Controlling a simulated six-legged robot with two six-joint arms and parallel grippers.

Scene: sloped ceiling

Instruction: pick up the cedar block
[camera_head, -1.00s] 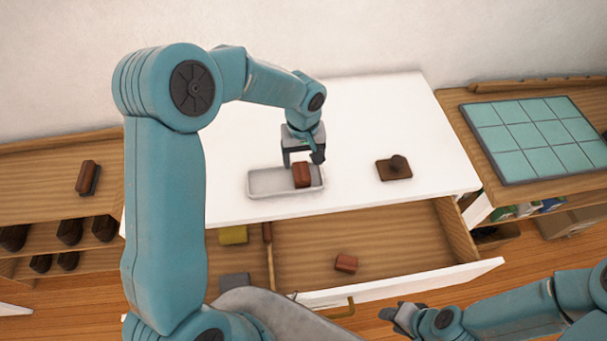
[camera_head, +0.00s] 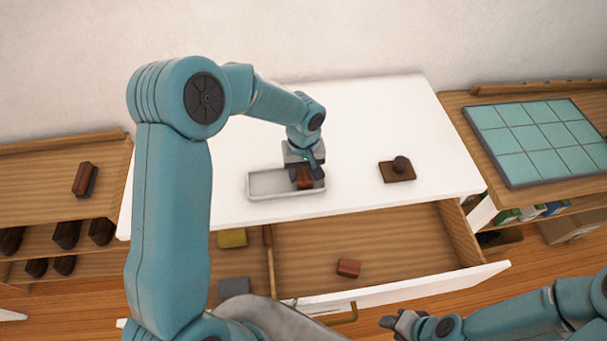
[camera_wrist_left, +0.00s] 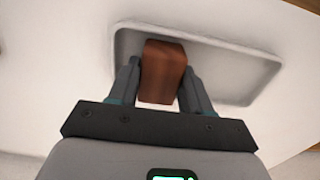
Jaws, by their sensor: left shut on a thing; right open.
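The cedar block, a reddish-brown block (camera_head: 304,183), is at the right end of a shallow white tray (camera_head: 262,185) on the white tabletop. My left gripper (camera_head: 305,178) comes down over it and is shut on it. In the left wrist view the block (camera_wrist_left: 163,72) sits between the two fingers (camera_wrist_left: 160,88), with the tray (camera_wrist_left: 235,80) around and behind it. I cannot tell whether the block still touches the tray floor. My right gripper (camera_head: 398,325) is open and empty at the lower right, in front of the drawer.
A dark brown stamp-like piece (camera_head: 397,170) stands on the table right of the tray. The drawer (camera_head: 400,240) below is open, holding a reddish block (camera_head: 349,268), a yellow block (camera_head: 232,238) and a grey one (camera_head: 234,287). A teal tiled panel (camera_head: 540,140) lies at the right.

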